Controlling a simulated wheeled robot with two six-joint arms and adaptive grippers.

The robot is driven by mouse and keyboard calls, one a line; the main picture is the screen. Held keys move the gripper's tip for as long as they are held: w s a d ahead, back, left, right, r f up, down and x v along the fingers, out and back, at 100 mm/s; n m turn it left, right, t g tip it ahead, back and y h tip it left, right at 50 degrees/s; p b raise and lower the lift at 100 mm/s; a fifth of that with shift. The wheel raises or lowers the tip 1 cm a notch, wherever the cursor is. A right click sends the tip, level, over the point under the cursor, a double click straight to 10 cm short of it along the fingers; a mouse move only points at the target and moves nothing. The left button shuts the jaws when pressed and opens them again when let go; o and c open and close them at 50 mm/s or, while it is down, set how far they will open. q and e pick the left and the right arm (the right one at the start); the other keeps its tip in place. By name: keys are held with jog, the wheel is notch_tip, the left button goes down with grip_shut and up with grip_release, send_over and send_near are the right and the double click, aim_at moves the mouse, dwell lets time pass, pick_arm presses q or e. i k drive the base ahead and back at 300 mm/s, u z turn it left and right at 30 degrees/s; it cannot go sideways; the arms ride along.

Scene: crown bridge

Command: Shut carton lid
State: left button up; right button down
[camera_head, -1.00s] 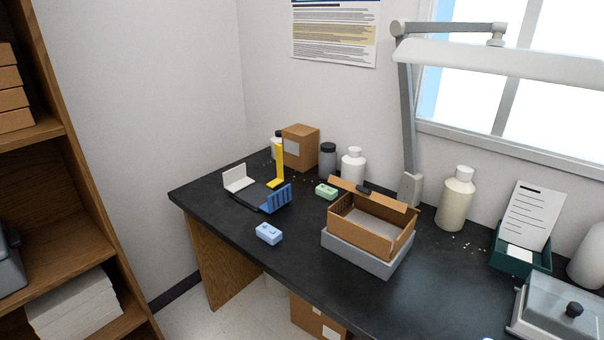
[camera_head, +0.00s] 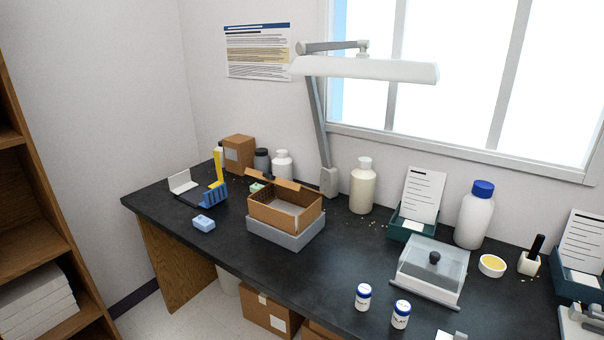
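An open brown carton (camera_head: 284,218) sits in a grey base (camera_head: 284,238) on the black bench, left of the middle. Its lid (camera_head: 275,180) stands raised along the carton's back edge, tilted away from the opening. The inside that shows looks empty. Neither of my grippers is in the head view.
Beside the carton stand a light blue block (camera_head: 204,223), a blue rack (camera_head: 214,194) and a cream bottle (camera_head: 362,188). A lamp (camera_head: 365,69) arches over the bench (camera_head: 335,275). A clear-lidded box (camera_head: 432,268) and two small jars (camera_head: 363,296) stand to the right. The bench front between carton and jars is clear.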

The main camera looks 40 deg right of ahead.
aim_at(296, 186)
jog(key=z, duration=1.1)
jog(key=i, duration=0.15)
jog(key=u, duration=0.1)
